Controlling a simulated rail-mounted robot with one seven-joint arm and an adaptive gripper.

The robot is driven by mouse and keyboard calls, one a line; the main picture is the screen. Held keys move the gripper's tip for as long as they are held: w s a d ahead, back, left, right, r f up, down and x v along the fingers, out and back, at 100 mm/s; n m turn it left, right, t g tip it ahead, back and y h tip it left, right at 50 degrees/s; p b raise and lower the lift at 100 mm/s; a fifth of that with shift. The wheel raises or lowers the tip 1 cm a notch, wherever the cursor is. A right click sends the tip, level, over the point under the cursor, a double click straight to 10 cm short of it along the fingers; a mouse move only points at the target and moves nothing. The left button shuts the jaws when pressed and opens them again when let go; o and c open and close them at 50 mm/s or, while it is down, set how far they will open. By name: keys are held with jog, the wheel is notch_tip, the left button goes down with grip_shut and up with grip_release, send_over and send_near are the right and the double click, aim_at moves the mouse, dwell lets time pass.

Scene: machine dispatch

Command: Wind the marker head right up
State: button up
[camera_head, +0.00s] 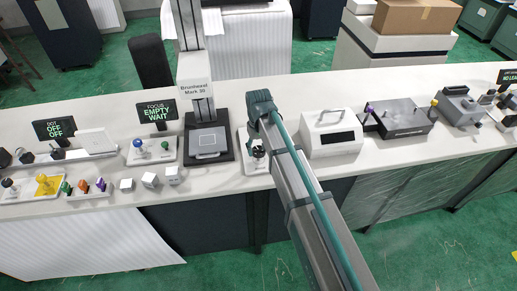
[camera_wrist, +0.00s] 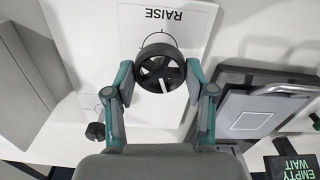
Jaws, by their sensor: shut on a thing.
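The marking machine, labelled "Brunweel Mark 20", stands on the bench with its pale marker head (camera_head: 195,75) on a tall column (camera_head: 188,25). Below the head is a dark base with a light plate (camera_head: 207,141); the plate also shows in the wrist view (camera_wrist: 250,119). A black spoked handwheel (camera_wrist: 161,68) with a white mark sits on a white panel (camera_wrist: 190,22) printed "RAISE". My gripper (camera_wrist: 160,82) is shut on the handwheel, one finger on each side of its rim. In the head view my arm partly hides the wheel's panel (camera_head: 246,163).
A smaller black knob (camera_wrist: 96,131) is on the panel near my left finger. A white cased unit (camera_head: 331,133) stands close right of my arm. Small light cubes (camera_head: 150,180) lie along the bench's front edge.

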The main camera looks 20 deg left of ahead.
jog(key=m, duration=0.4)
jog(key=shift+m, duration=0.3)
jog(key=m, duration=0.3)
jog(key=shift+m, duration=0.3)
jog(key=m, duration=0.4)
jog(key=shift+m+b, duration=0.3)
jog(key=shift+b, duration=0.05)
jog(key=m, duration=0.3)
jog(key=shift+m, duration=0.3)
jog(key=m, duration=0.4)
jog(key=shift+m, duration=0.3)
jog(key=m, duration=0.3)
jog(key=shift+m, duration=0.3)
jog(key=m, duration=0.4)
jog(key=shift+m, duration=2.2)
